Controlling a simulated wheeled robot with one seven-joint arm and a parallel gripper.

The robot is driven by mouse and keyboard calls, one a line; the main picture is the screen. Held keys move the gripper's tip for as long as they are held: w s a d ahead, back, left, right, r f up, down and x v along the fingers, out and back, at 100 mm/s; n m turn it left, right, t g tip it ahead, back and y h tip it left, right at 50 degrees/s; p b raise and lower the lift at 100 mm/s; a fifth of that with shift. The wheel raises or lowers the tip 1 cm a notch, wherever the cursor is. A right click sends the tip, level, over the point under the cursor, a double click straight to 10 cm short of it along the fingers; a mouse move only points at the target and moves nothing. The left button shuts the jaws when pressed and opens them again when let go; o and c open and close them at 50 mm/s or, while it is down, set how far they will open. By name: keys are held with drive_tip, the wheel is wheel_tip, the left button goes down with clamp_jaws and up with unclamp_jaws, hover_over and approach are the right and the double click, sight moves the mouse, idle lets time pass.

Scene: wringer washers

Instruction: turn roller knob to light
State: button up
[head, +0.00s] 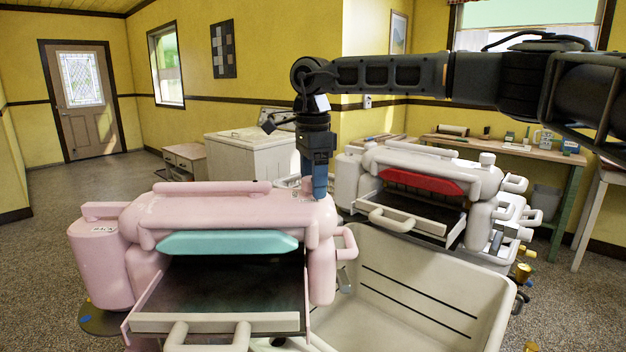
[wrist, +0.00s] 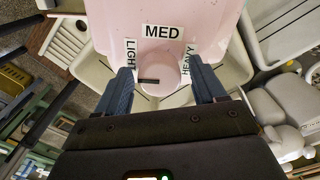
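The pink wringer washer (head: 190,208) with a teal roller cover stands at front left in the head view. Its round pink roller knob (wrist: 172,68) shows in the wrist view, with a short dark mark at its left side. The labels LIGHT (wrist: 131,53), MED (wrist: 163,31) and HEAVY (wrist: 188,72) stand to the left, top and right of the knob. My gripper (wrist: 161,68) is open, with one blue finger on each side of the knob and gaps visible. In the head view my gripper (head: 318,188) points down at the washer's top right end and hides the knob.
A white wringer washer (head: 430,170) with a red cover stands behind to the right. A cream tub (head: 410,285) lies between the washers. A white chest (head: 245,155) stands behind the pink washer, and a workbench (head: 500,145) is along the right wall. Open floor lies at left.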

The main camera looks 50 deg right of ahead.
drive_tip(key=shift+r, duration=0.1)
wheel_tip(320, 180, up, 8)
drive_tip(key=shift+f+b, duration=0.15)
drive_tip(key=shift+b, duration=0.25)
drive_tip(key=shift+s+f, duration=0.1)
idle(0.6)
